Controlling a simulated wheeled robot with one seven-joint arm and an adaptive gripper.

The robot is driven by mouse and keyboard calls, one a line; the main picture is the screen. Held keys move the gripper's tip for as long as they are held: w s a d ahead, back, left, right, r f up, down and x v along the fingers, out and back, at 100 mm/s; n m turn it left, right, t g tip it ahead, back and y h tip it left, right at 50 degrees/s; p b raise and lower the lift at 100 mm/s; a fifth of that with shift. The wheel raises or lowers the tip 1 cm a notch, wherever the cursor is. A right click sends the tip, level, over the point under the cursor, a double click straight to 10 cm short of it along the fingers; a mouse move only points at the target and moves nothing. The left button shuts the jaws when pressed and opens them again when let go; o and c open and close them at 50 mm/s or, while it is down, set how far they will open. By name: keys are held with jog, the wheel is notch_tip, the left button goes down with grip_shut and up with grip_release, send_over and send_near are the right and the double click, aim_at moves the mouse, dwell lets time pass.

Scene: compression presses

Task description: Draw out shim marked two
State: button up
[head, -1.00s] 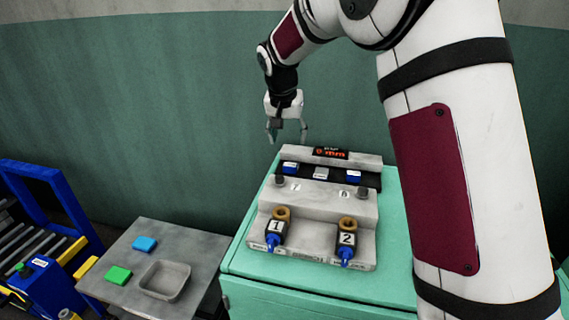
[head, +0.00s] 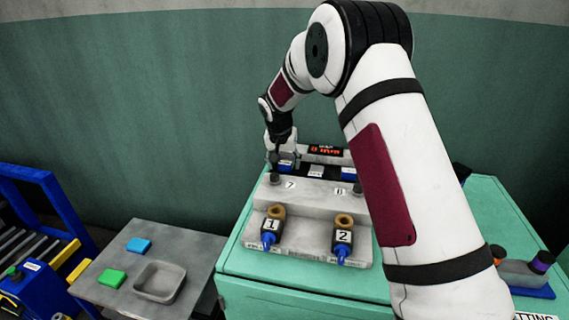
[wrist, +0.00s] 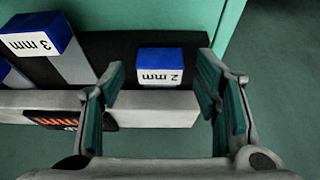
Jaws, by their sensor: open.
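The shim marked two is a blue block with a white "2 mm" label (wrist: 160,65) in the wrist view, seated in a dark slot beside a pale ledge. In the head view its blue top (head: 287,168) is partly hidden by my gripper (head: 282,161). My gripper, also in the wrist view (wrist: 160,79), is open, its two green-padded fingers on either side of the shim with a gap at each side. I cannot tell the exact height of the fingertips against the block.
A blue "3 mm" shim (wrist: 34,36) stands to the left in the wrist view. The press (head: 310,210) has a red-digit display (head: 325,150) and blue-tipped valves marked 1 (head: 271,224) and 2 (head: 343,237). A grey table (head: 207,265) carries a shallow tray (head: 160,296).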

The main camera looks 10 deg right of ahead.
aim_at(281, 170)
jog(key=shift+w+d+f, duration=0.1)
jog(key=shift+w+f, duration=0.05)
jog(key=shift+f, duration=0.2)
jog(key=shift+c, duration=0.3)
grip_shut()
jog(key=shift+s+a+p, duration=0.3)
jog(key=shift+s+a, duration=0.2)
jog(key=shift+s, duration=0.4)
jog(key=shift+s+a+p, duration=0.25)
jog(key=shift+s+a, duration=0.2)
jog(key=shift+s, duration=0.4)
jog(key=shift+s+a+f, duration=0.1)
jog(key=shift+s, duration=0.15)
jog(key=shift+o, duration=0.3)
grip_release()
jog(key=shift+r, duration=0.2)
